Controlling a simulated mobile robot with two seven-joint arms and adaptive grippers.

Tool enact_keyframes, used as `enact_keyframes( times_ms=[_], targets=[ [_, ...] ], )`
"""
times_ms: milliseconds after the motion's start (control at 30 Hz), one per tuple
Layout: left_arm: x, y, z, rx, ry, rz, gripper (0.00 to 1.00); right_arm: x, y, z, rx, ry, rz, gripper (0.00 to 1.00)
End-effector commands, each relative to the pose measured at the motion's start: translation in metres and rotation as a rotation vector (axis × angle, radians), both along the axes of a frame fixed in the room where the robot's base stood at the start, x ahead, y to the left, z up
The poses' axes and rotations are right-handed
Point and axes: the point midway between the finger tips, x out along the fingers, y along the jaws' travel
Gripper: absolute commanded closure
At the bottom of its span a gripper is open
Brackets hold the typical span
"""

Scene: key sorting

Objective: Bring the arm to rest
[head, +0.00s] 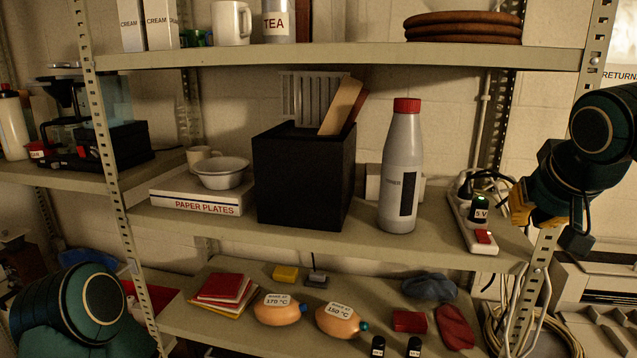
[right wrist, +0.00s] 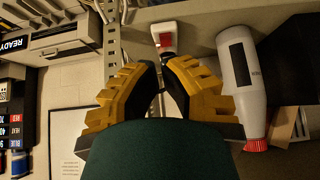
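My right arm comes in from the right edge in the head view. Its yellow-fingered right gripper (head: 535,212) is near the shelf's right post, beside the power strip. In the right wrist view the two yellow fingers with black pads (right wrist: 160,72) stand a narrow gap apart, and nothing shows between them. Part of my left arm (head: 70,310) shows at the lower left of the head view. Its gripper is out of view.
The middle shelf holds a power strip (head: 472,222), a grey bottle (head: 401,170), a black box (head: 300,180) and a paper plates box (head: 195,192). The shelf post (head: 540,265) stands close to my right gripper. Pouches and orange containers (head: 278,309) lie on the lower shelf.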

Motion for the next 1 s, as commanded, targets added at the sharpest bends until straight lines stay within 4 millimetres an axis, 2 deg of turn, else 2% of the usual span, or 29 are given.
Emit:
enact_keyframes(
  times_ms=[33,167,300,367,533,667,767,867,1000],
  targets=[
    [0.0,0.0,0.0,0.0,-0.001,0.0,0.4,0.012,0.009,-0.023,0.013,0.031,0.029,1.0],
    [0.001,0.0,0.0,0.0,-0.002,0.0,0.4,0.034,0.026,-0.065,0.043,0.063,0.085,1.0],
    [0.001,0.0,0.0,0.0,-0.001,-0.001,0.4,0.055,0.05,-0.12,0.087,0.105,0.148,1.0],
    [0.001,0.0,0.0,-0.001,-0.001,-0.001,0.4,0.062,0.061,-0.147,0.112,0.125,0.175,1.0],
    [0.0,0.0,0.0,0.0,-0.001,-0.001,0.4,0.071,0.097,-0.233,0.191,0.187,0.242,1.0],
    [0.001,0.0,0.0,0.0,-0.001,-0.001,0.4,0.065,0.124,-0.298,0.255,0.234,0.273,1.0],
    [0.001,0.0,0.0,0.0,-0.001,-0.001,0.4,0.053,0.144,-0.348,0.305,0.271,0.287,1.0],
    [0.0,0.0,0.0,0.0,-0.001,-0.001,0.4,0.034,0.162,-0.396,0.35,0.311,0.289,1.0],
    [0.001,0.0,0.0,0.0,-0.001,-0.001,0.4,-0.004,0.185,-0.459,0.403,0.369,0.277,1.0]
  ],
)
